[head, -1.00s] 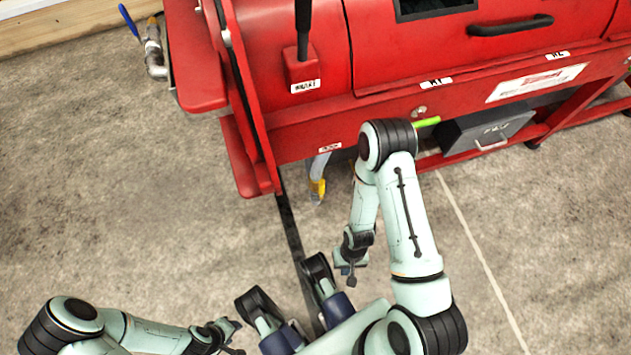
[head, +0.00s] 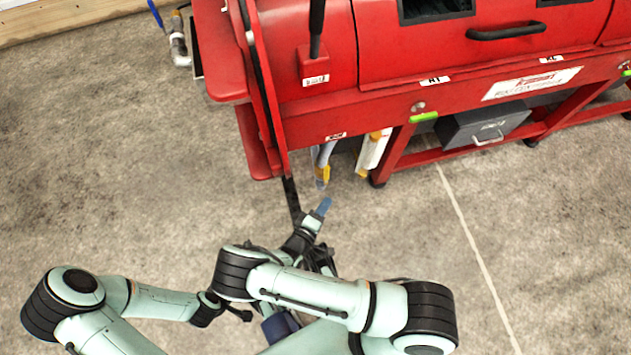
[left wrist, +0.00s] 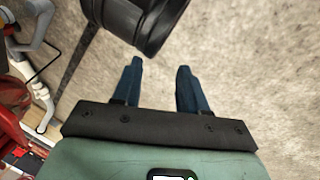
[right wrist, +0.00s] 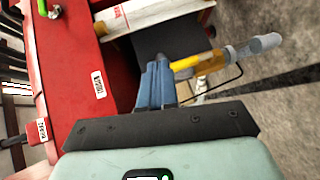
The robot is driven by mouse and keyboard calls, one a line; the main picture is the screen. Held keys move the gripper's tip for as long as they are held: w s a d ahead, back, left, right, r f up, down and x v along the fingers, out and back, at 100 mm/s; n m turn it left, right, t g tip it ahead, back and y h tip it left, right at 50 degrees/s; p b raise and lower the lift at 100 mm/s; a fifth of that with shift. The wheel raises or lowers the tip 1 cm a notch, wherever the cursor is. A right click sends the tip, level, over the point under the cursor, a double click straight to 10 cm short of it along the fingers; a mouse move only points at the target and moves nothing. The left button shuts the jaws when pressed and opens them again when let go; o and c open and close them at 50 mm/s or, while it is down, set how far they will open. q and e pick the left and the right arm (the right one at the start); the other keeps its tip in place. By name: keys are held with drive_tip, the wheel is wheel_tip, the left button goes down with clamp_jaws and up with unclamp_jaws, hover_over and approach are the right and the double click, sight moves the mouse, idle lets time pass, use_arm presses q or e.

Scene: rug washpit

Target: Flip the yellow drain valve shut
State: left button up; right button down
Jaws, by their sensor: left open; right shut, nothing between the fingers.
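The yellow drain valve (head: 322,172) hangs on a grey pipe under the left end of the red machine. In the right wrist view its yellow lever (right wrist: 187,63) points left toward my fingers, with an amber body and a grey pipe end to its right. My right gripper (head: 324,206) is shut and empty, just in front of and below the valve. In the right wrist view its blue fingertips (right wrist: 157,70) are close beside the lever's end; I cannot tell if they touch. My left gripper (left wrist: 158,75) is open and empty, low over the floor, away from the valve.
The red machine (head: 330,122) fills the back, its legs and lower shelf right of the valve. A grey drawer box (head: 485,125) sits farther right. Open concrete floor (head: 530,220) lies in front.

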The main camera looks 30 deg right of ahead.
sight(327, 175)
use_arm(q)
drive_tip(key=shift+s+r, duration=0.15)
drive_tip(key=shift+r, duration=0.05)
use_arm(e)
drive_tip(key=w+a+t, duration=0.1)
drive_tip(key=w+a+r+n+t+y, duration=0.1)
drive_tip(key=a+t, duration=0.1)
drive_tip(key=a, duration=0.1)
drive_tip(key=shift+w+r+n+t, duration=0.3)
drive_tip(key=shift+w+r, duration=0.05)
drive_tip(key=shift+w, duration=0.05)
use_arm(q)
drive_tip(key=shift+n+t+y, duration=0.3)
drive_tip(key=shift+t, duration=0.1)
drive_tip(key=w+a+f+b, duration=0.1)
drive_tip(key=w+f+b, duration=0.1)
drive_tip(key=shift+w+a+f, duration=0.25)
drive_tip(key=shift+w+a, duration=0.05)
drive_tip(key=shift+a, duration=0.1)
use_arm(e)
drive_tip(key=x, duration=1)
use_arm(q)
drive_tip(key=shift+r, duration=0.1)
use_arm(e)
drive_tip(key=shift+f, duration=0.1)
